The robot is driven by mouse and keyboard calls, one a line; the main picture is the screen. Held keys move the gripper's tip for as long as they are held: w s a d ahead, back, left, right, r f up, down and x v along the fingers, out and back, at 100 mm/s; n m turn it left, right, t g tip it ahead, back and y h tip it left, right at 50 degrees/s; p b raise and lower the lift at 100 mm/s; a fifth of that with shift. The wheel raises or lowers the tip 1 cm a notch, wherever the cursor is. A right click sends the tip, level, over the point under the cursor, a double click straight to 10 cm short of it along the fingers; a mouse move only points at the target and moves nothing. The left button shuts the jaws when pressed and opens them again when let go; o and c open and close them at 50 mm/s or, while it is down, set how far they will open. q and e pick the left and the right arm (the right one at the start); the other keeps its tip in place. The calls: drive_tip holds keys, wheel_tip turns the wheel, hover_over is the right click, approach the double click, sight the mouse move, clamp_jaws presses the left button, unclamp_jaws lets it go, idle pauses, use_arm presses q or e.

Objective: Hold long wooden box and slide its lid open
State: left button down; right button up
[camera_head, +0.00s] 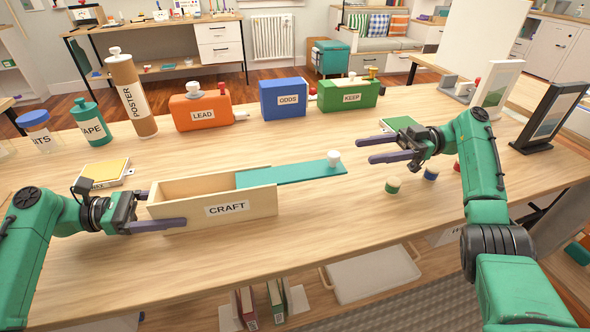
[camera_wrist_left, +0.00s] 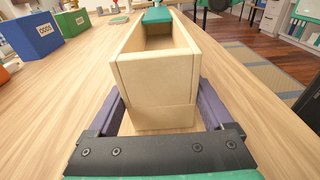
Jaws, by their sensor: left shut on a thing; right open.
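The long wooden box labelled CRAFT (camera_head: 180,212) stands on the table in front of me. Its teal lid (camera_head: 290,173) is slid far out to the right, leaving the left part of the box open. A white knob (camera_head: 333,158) sits at the lid's right end. My left gripper (camera_head: 170,210) is shut on the box's left end, one finger along each long side. The left wrist view shows the box's end wall (camera_wrist_left: 160,82) between the fingers and the open inside. My right gripper (camera_head: 365,150) is open and empty, right of the knob and apart from it.
An orange LEAD box (camera_head: 185,112), a blue ODDS box (camera_head: 270,97) and a green KEEP box (camera_head: 335,98) stand behind. A yellow book (camera_head: 110,168) lies near my left arm. Picture frames stand at right.

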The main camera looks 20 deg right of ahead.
use_arm(q)
unclamp_jaws()
drive_tip(key=shift+f, duration=0.1)
drive_tip(key=a, duration=0.3)
drive_tip(key=a+r, duration=0.1)
drive_tip(key=a, duration=0.7)
drive_tip(key=shift+w+a+r, duration=0.2)
drive_tip(key=shift+w+r, duration=0.05)
drive_tip(key=shift+a, duration=0.3)
drive_tip(key=shift+s, duration=0.1)
